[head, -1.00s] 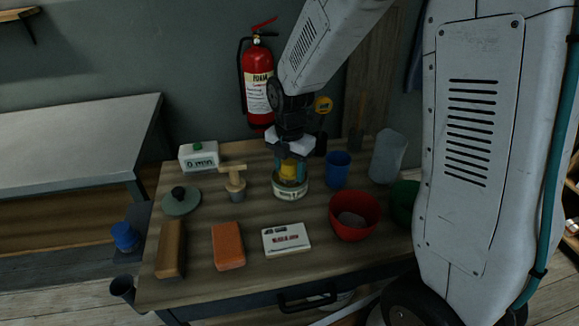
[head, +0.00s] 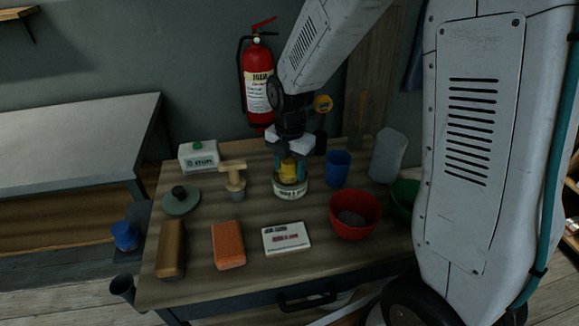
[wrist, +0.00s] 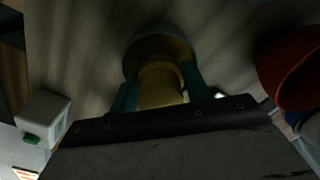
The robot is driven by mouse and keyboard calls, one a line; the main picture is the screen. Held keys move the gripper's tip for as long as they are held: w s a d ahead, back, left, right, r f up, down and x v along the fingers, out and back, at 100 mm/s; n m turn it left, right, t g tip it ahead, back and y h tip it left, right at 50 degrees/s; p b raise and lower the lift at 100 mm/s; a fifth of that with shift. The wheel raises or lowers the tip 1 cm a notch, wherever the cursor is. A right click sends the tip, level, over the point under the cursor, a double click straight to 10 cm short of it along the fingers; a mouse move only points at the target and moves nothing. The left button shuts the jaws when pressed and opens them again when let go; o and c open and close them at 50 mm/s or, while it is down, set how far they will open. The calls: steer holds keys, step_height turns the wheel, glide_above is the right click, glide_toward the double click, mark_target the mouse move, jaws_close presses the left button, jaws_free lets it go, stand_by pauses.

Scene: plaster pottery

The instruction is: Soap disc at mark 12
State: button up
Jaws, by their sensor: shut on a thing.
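My gripper (head: 291,168) points down over the table, its teal fingers shut on a yellow cylindrical piece (head: 289,171). The piece stands in or on a low round tin (head: 290,193) with a pale label around its side. The wrist view shows the yellow piece (wrist: 161,84) between the fingers, with the tin's teal rim (wrist: 150,38) around its far side. I cannot tell how deep the piece sits, nor read any mark on the tin. No separate soap disc can be made out.
A wooden T-shaped tool (head: 235,178) stands left of the tin, a blue cup (head: 338,168) and red bowl (head: 354,215) to the right. A white card (head: 286,238), an orange block (head: 228,245) and a brown block (head: 171,249) lie in front. A white timer box (head: 199,156) stands behind.

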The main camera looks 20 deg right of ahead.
mark_target(289, 159)
steer(key=shift+r, duration=3.45)
steer(key=shift+a, duration=0.1)
